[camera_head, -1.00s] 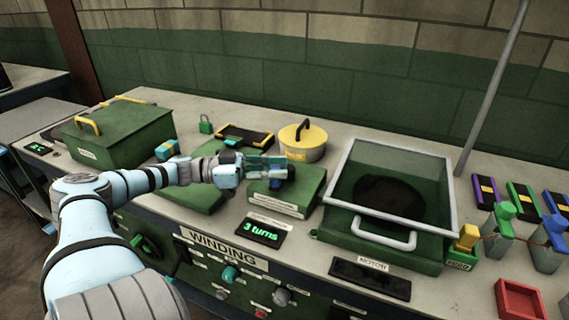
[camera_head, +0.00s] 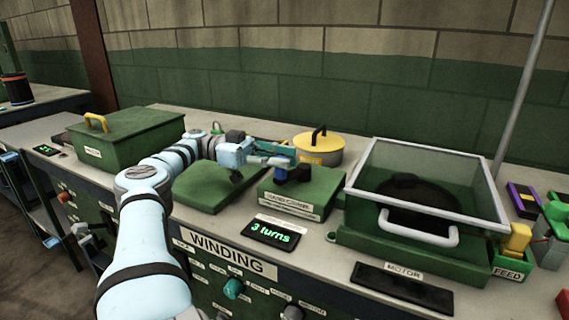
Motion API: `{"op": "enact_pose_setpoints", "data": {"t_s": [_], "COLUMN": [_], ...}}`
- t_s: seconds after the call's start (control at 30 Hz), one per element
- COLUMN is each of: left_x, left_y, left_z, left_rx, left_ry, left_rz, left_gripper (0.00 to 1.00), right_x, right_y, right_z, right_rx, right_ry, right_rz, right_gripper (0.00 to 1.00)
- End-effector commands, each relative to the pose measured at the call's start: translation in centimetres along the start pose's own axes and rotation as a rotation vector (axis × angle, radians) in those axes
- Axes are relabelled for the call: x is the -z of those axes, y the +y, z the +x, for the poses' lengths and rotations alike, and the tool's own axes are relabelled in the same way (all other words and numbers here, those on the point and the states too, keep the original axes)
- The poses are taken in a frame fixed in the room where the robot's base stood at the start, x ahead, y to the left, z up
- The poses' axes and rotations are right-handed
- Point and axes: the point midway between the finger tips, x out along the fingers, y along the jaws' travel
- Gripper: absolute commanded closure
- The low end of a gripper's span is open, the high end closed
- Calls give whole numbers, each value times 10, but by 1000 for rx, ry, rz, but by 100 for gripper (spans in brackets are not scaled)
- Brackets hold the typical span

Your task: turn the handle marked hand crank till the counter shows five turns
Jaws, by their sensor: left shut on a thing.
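The counter display (camera_head: 273,232) reads "3 turns" in green on the front of the bench. Behind it is a green block (camera_head: 300,192) with a white label that is too small to read surely. My left gripper (camera_head: 280,160) is over this block, its fingers shut on a small dark blue handle (camera_head: 282,173), which I take to be the hand crank. The fingers partly hide the handle, and its own marking cannot be read. My right gripper is not in view.
A glass-lidded motor box (camera_head: 425,190) stands right of the block. A yellow lidded pot (camera_head: 318,148) is behind it. A low green slab (camera_head: 215,187) lies under my left wrist, and a green chest (camera_head: 125,140) stands farther left.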

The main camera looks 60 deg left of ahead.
Motion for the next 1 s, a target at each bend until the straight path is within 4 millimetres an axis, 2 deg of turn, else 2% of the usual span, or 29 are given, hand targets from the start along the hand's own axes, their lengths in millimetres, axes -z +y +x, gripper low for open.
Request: {"op": "enact_pose_setpoints", "data": {"t_s": [0.13, 0.17, 0.3, 0.57, 0.67, 0.77, 1.0], "left_x": [-1, -1, 0, 0, 7, 25, 81], "left_y": [0, 0, 0, 0, 0, 0, 0], "left_z": [0, 0, 1, 2, 2, 2, 2], "left_rx": [-2, -2, -2, -3, -3, -3, -1], "left_ry": [0, 0, 1, 0, 3, 5, -7], "left_rz": [-3, -3, -2, -2, 2, 6, -5], "left_gripper": [100, 77, 57, 57, 57, 57, 57], "right_x": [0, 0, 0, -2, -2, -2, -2], "right_y": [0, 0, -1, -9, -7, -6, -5], "right_z": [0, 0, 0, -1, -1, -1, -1], "right_rx": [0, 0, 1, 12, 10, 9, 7], "right_ry": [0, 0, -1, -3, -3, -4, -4], "right_rz": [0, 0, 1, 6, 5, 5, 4], "right_gripper": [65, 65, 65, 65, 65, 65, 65]}}
